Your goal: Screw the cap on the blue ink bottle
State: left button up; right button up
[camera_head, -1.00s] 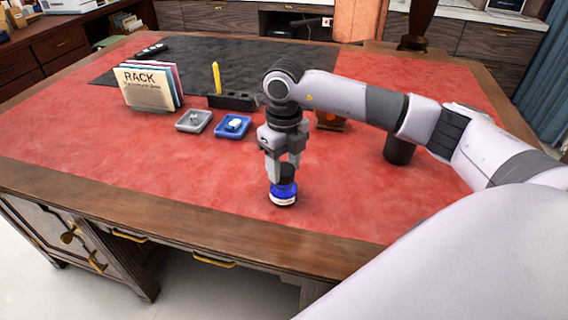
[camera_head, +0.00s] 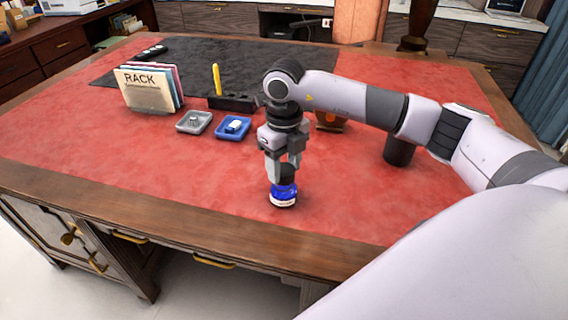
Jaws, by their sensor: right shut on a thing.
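The blue ink bottle (camera_head: 283,196) stands upright on the red leather desk top near the front edge. It has a blue body and a pale band at its base. A dark cap (camera_head: 286,172) sits at the top of the bottle, between the fingers. My right gripper (camera_head: 283,174) points straight down from above and is shut on the cap. The fingers partly hide the cap, so I cannot tell how tightly it sits on the bottle. My left gripper is not in view.
Behind and left are a grey tray (camera_head: 186,128), a blue tray (camera_head: 221,135), a file rack (camera_head: 147,98) and a black pen holder (camera_head: 235,104) with a yellow pen (camera_head: 216,79). A dark cylinder (camera_head: 398,150) stands right, beneath my arm. The desk's front left is clear.

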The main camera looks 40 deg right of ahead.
aim_at(284, 170)
jog(key=shift+f+b, duration=0.45)
jog(key=shift+f, duration=0.3)
dwell(1.3)
jog(key=o, duration=1.1)
notch_tip(284, 170, up, 7)
jog(key=shift+r, duration=0.1)
